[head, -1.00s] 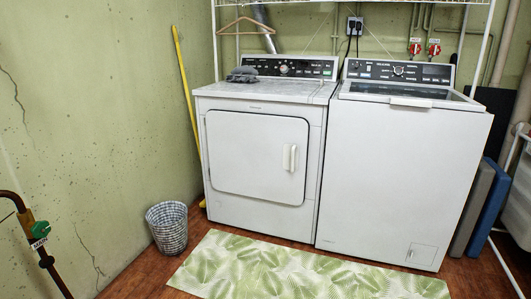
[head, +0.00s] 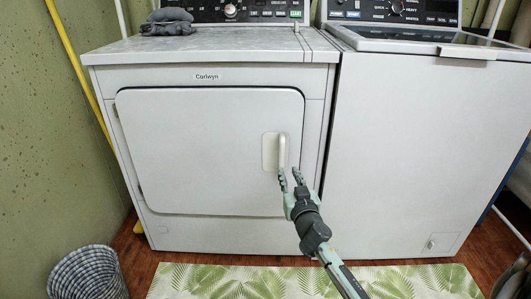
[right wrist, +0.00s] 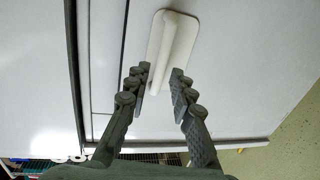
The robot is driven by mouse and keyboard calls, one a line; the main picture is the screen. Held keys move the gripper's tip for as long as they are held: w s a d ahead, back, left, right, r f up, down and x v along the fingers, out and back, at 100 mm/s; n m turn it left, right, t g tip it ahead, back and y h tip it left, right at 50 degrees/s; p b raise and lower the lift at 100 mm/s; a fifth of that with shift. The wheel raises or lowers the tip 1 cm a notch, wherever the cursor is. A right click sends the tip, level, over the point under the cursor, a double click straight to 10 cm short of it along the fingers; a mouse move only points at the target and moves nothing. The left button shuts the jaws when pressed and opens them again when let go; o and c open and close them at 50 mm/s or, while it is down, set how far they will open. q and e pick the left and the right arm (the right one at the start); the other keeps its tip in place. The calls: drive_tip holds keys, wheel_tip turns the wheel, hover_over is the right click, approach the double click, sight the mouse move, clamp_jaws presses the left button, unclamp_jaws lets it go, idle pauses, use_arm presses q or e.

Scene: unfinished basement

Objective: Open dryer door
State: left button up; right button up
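The white dryer (head: 215,239) stands against the wall, and its front door (head: 200,150) is closed. The door handle (head: 282,150) is a vertical white bar on a pale plate near the door's right edge. My right gripper (head: 290,178) is at the lower end of the handle. In the right wrist view the gripper (right wrist: 158,82) is open, its two fingers on either side of the handle's (right wrist: 163,65) near end. I cannot tell whether a finger touches it. My left gripper is not in view.
A white washer (head: 410,150) stands close on the dryer's right. A woven basket (head: 88,275) is on the floor at the lower left. A yellow pole (head: 80,75) leans at the left wall. A leaf-patterned rug (head: 230,283) lies in front. Folded grey cloth (head: 167,22) rests on the dryer.

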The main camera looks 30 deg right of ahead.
sight(282, 158)
drive_tip(key=shift+t, duration=0.3)
drive_tip(key=x, duration=0.5)
drive_tip(key=r+x, duration=0.1)
drive_tip(key=x, duration=0.1)
drive_tip(key=shift+w, duration=0.35)
drive_tip(key=shift+w+d, duration=0.1)
drive_tip(key=shift+w, duration=0.4)
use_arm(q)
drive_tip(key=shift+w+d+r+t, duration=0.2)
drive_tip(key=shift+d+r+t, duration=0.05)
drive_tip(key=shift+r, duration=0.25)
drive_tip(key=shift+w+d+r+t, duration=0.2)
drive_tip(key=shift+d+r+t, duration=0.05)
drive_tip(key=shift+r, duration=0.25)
use_arm(e)
drive_tip(key=shift+c, duration=0.3)
clamp_jaws()
